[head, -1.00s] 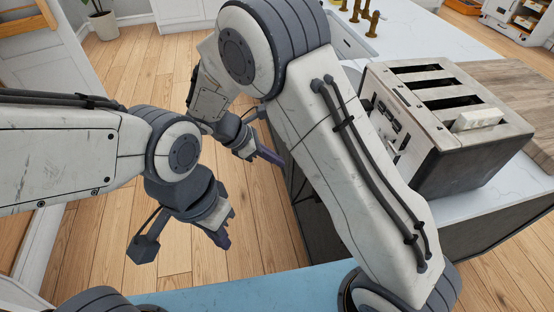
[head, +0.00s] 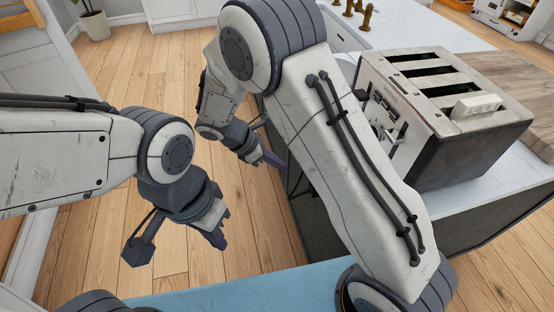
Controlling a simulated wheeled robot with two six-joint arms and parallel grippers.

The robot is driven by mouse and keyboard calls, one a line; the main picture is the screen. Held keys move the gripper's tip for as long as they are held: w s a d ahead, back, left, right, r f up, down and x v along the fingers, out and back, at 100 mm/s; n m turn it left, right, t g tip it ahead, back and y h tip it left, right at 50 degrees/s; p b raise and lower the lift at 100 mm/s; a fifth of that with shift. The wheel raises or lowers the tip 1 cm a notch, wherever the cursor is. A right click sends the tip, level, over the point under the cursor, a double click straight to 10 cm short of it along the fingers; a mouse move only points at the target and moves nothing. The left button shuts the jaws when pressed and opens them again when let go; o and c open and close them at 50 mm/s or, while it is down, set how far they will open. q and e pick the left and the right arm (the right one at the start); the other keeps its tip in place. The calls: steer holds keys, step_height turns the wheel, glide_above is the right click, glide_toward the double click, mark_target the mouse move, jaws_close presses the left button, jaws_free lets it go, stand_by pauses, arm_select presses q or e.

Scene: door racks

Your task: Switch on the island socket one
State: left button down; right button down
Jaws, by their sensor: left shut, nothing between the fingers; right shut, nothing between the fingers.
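The kitchen island (head: 480,222) has a white top and dark side panels. I cannot make out a socket or switch on it; my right arm hides part of its near side. My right gripper (head: 271,159) is shut and empty, low beside the island's left side panel (head: 305,205). I cannot tell whether its tips touch the panel. My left gripper (head: 219,239) is shut and empty, over the wooden floor, left of the island and apart from it.
A worn metal toaster (head: 475,145) with a pale block (head: 476,106) on it stands on the island, close to my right arm. A wooden board (head: 510,80), sink and brass fittings (head: 366,20) are beyond. The wooden floor (head: 125,75) at left is clear.

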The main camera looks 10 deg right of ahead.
arm_select(q)
steer(key=shift+r, duration=0.25)
arm_select(e)
steer(key=d+f, duration=0.5)
steer(key=d, duration=0.2)
steer(key=shift+w+d, duration=0.15)
steer(key=shift+d, duration=0.15)
steer(key=shift+f, duration=0.1)
